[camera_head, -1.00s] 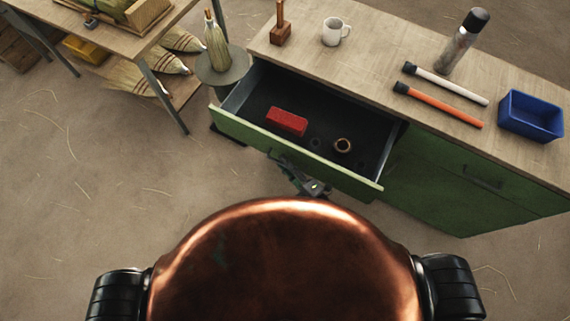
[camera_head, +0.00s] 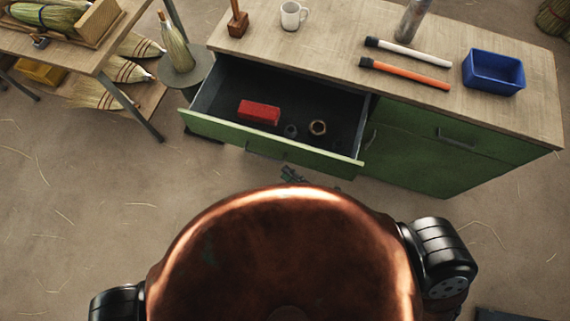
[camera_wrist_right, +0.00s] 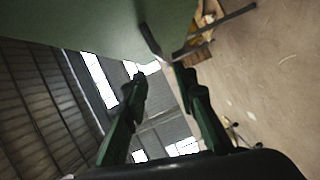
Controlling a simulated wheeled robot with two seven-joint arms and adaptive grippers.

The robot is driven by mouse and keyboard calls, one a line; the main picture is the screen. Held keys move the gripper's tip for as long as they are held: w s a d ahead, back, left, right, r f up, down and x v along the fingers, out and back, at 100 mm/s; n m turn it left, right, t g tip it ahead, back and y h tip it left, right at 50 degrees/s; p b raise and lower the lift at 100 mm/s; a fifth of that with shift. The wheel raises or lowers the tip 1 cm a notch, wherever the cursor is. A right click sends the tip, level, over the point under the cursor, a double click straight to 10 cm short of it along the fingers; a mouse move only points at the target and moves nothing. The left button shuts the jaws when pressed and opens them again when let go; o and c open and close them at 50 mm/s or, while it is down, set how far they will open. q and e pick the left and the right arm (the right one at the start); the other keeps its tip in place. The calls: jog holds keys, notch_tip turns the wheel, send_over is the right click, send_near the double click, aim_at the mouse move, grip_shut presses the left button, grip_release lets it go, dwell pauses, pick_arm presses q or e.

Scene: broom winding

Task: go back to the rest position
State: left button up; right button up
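My right gripper (camera_head: 292,175) shows as a small dark green shape just in front of the open drawer, partly hidden behind my copper-coloured body. In the right wrist view its two fingers (camera_wrist_right: 162,76) are spread apart with nothing between them. A dark handle (camera_wrist_right: 149,38) on a green panel (camera_wrist_right: 95,25) lies just beyond the fingertips, apart from them. The green drawer (camera_head: 215,128) stands pulled out of the cabinet. It holds a red block (camera_head: 259,112), a brass-coloured ring (camera_head: 318,127) and a small dark ring (camera_head: 291,131). My left gripper is out of view.
The worktop (camera_head: 335,45) carries a mallet (camera_head: 237,22), a white mug (camera_head: 292,15), a grey canister (camera_head: 411,20), a white-grey rod (camera_head: 408,51), an orange rod (camera_head: 405,74) and a blue bin (camera_head: 493,72). A broom bench (camera_head: 80,50) stands at left. The left floor is mostly clear.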

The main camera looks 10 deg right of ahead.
dwell(0.5)
jog(key=s+d+f+m+g+h, duration=0.2)
jog(key=d+f+m+h, duration=0.3)
jog(key=f, duration=0.6)
jog(key=s+d+f+m+g, duration=0.1)
jog(key=s+d+f+m, duration=0.2)
jog(key=d+f, duration=0.65)
jog(key=s+d+f+m+g+h, duration=0.2)
jog(key=d+f+m+h, duration=0.15)
jog(key=f, duration=1.05)
jog(key=s+d+f+m+g, duration=0.2)
jog(key=s+f, duration=0.3)
jog(key=s, duration=0.4)
jog(key=s+d+f+m+g+h, duration=0.1)
jog(key=s+d+f+m+g, duration=0.1)
jog(key=s+f+m, duration=0.3)
jog(key=s+d+f+m+g+h, duration=0.1)
jog(key=s+f, duration=0.5)
jog(key=s, duration=0.7)
jog(key=d+m+g, duration=0.1)
jog(key=m+g, duration=0.1)
jog(key=g, duration=0.1)
jog(key=shift+d, duration=0.4)
